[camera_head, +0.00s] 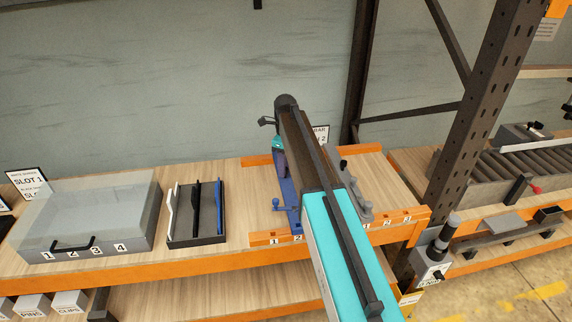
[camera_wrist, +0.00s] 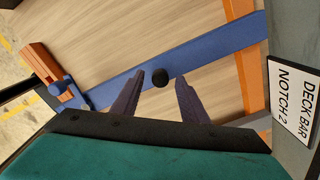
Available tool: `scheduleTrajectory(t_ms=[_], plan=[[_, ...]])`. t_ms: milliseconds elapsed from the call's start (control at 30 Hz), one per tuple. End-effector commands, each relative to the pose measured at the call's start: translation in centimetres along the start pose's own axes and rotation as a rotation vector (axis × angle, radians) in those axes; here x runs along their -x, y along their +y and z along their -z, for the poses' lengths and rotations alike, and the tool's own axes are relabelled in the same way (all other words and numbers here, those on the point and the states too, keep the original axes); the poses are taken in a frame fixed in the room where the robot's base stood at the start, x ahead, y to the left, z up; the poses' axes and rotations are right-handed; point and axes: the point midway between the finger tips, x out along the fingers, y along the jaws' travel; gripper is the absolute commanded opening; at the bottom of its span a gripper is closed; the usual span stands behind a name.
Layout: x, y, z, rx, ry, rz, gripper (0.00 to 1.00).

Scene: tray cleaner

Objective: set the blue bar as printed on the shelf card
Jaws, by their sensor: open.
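The blue bar (camera_wrist: 110,90) lies across the shelf deck between two orange rails, with a black knob (camera_wrist: 160,79) near its middle. In the head view the bar (camera_head: 289,200) shows left of my arm, its front end at the front rail near the label 2. My gripper (camera_wrist: 161,82) is open, with one finger on each side of the knob in the picture; I see gaps beside it and cannot tell the height. The shelf card (camera_wrist: 290,105) reads "DECK BAR NOTCH 2"; it is partly hidden behind my arm in the head view (camera_head: 321,134).
The front orange rail (camera_head: 262,239) carries numbered notches. Grey parts (camera_head: 362,204) stand on the deck right of my arm. A black tray (camera_head: 195,238) with upright dividers and a grey numbered case (camera_head: 95,215) stand to the left. A dark rack post (camera_head: 480,110) rises at the right.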

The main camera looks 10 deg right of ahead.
Motion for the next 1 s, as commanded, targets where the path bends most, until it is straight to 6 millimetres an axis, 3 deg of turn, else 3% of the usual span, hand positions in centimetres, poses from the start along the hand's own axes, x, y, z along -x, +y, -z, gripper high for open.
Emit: scheduleTrajectory(t_ms=[267,500,1000], plan=[[-0.07,-0.04,0.04,-0.001,0.000,0.000,0.40],[-0.06,-0.04,0.06,-0.001,0.000,0.000,0.00],[-0.07,0.22,-0.33,-0.002,0.000,-0.001,0.00]])
